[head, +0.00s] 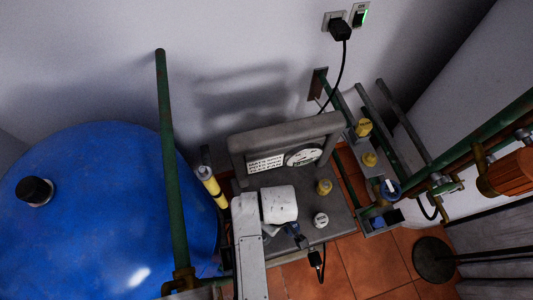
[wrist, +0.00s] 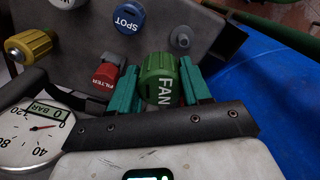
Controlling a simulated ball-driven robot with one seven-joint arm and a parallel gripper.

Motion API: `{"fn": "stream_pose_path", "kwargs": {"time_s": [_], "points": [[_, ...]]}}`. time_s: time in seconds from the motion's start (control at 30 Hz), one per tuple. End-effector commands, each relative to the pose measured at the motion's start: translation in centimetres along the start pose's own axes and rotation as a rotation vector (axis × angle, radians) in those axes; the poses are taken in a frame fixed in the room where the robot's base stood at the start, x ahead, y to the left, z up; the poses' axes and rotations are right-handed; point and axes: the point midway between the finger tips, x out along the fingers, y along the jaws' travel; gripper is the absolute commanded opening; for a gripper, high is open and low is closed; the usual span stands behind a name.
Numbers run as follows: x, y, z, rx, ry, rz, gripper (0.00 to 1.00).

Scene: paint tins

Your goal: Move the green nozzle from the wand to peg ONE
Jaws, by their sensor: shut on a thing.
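The green nozzle (wrist: 160,82), marked FAN, sits between the two teal fingertips of my gripper (wrist: 158,90) in the wrist view. My gripper is shut on it. The nozzle is in front of a grey panel (wrist: 85,38); I cannot tell whether it touches the panel or a peg. A bare grey peg (wrist: 181,39) stands on the panel just beyond the nozzle. No label reading ONE is legible. In the head view, my white hand covers part of the machine, and the nozzle is hidden. A yellow-and-black stick (head: 210,185), possibly the wand, stands left of the machine.
A blue SPOT nozzle (wrist: 128,18), a red FILTER piece (wrist: 106,80) and a yellow knob (wrist: 28,45) are on the panel. The blue tank (head: 90,215) fills the left; pipes (head: 395,130) stand right.

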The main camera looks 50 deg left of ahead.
Motion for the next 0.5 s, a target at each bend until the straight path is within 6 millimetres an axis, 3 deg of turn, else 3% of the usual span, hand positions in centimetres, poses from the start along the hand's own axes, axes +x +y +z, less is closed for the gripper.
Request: {"fn": "stream_pose_path", "kwargs": {"time_s": [0.1,0.2,0.5], "points": [[1.4,-2.9,-0.4,-0.075,-0.002,0.001,0.26],[1.9,-4.1,-0.7,-0.105,0.001,0.002,0.26],[2.0,-4.5,-0.8,-0.114,0.002,0.003,0.26]]}}
